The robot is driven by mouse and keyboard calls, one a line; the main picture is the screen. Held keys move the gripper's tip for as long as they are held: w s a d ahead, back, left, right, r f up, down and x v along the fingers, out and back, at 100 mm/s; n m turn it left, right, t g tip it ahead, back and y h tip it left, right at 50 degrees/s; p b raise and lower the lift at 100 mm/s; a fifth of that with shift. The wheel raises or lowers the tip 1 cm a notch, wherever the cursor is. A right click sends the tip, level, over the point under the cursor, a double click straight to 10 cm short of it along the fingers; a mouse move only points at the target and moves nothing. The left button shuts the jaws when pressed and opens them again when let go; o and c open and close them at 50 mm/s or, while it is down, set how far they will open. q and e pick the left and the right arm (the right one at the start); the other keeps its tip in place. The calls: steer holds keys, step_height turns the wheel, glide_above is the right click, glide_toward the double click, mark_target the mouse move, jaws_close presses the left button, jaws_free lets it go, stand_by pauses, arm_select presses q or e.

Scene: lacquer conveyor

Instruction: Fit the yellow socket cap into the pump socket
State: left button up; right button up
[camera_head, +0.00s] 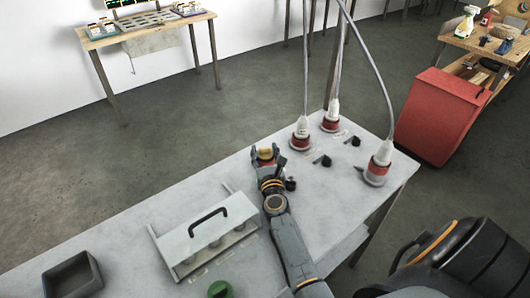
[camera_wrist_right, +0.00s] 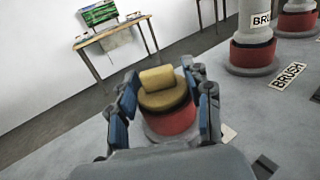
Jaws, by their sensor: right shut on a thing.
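The yellow socket cap (camera_wrist_right: 160,93) has a raised grip bar on top and sits between the fingers of my right gripper (camera_wrist_right: 163,100), which is shut on it. The cap also shows in the head view (camera_head: 265,153), with the right gripper (camera_head: 264,158) around it at the table's far edge. The red pump socket (camera_wrist_right: 172,122) is directly under the cap, which appears upright and in line with it. I cannot tell whether the cap is fully seated, as the fingers hide the sides. My left gripper is not in view.
Red-based sockets with white plugs and cables (camera_head: 300,135) stand to the right, with black knobs (camera_head: 355,141) by them. A metal rack with a black handle (camera_head: 240,210), a green round thing (camera_head: 220,289) and a dark tray (camera_head: 92,270) are at the left.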

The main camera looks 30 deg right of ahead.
steer(key=shift+f, duration=0.2)
steer(key=o, duration=1.1)
steer(key=shift+o, duration=0.2)
steer(key=shift+s, duration=0.1)
steer(key=v, duration=0.7)
steer(key=shift+s+a, duration=0.15)
steer(key=shift+r, duration=0.1)
